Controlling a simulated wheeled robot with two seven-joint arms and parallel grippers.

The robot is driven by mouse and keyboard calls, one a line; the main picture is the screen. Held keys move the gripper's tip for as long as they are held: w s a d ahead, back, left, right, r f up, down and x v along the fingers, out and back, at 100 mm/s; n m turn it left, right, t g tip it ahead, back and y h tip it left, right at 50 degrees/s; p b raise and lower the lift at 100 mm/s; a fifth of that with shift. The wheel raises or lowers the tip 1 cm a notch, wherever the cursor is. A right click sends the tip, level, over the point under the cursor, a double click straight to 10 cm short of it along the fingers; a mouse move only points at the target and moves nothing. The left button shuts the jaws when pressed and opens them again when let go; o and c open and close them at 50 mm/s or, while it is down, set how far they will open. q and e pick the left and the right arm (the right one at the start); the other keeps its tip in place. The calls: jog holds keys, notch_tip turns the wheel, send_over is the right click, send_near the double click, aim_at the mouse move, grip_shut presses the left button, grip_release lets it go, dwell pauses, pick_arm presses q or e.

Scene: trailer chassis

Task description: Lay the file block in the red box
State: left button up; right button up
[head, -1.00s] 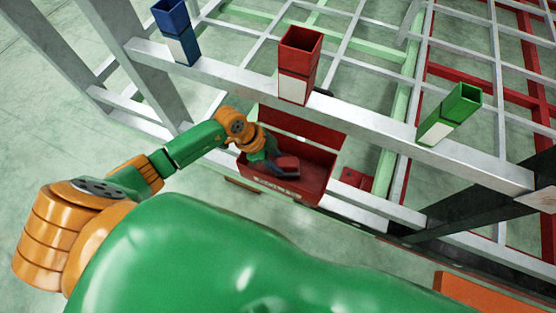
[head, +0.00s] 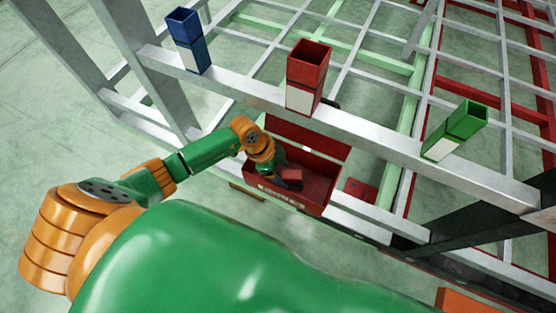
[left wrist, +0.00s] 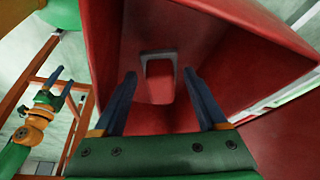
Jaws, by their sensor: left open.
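The red box (head: 318,194) hangs low beside the metal frame in the head view, its top open. A small red block (head: 291,175), which looks like the file block, lies inside beside my left gripper (head: 284,182). My left gripper reaches into the box; in the left wrist view (left wrist: 163,90) its two dark fingers are apart. Beyond them is a red piece with a grey U-shaped edge (left wrist: 158,56); I cannot tell whether it is the block or part of the box. My right gripper (left wrist: 60,84) shows at the left wrist view's left, fingers apart and empty.
Blue (head: 188,42), red (head: 307,76) and green (head: 457,130) open-topped holders stand on the pale beam (head: 240,91) above the box. The metal grid lies behind it. A flat red piece (head: 361,192) is right of the box. Open floor lies left.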

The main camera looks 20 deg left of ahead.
pick_arm(q)
jog(key=p+v, duration=0.1)
jog(key=v, duration=1)
jog(key=shift+r+p, duration=0.25)
jog(key=shift+p, duration=0.1)
jog(key=shift+a, duration=0.1)
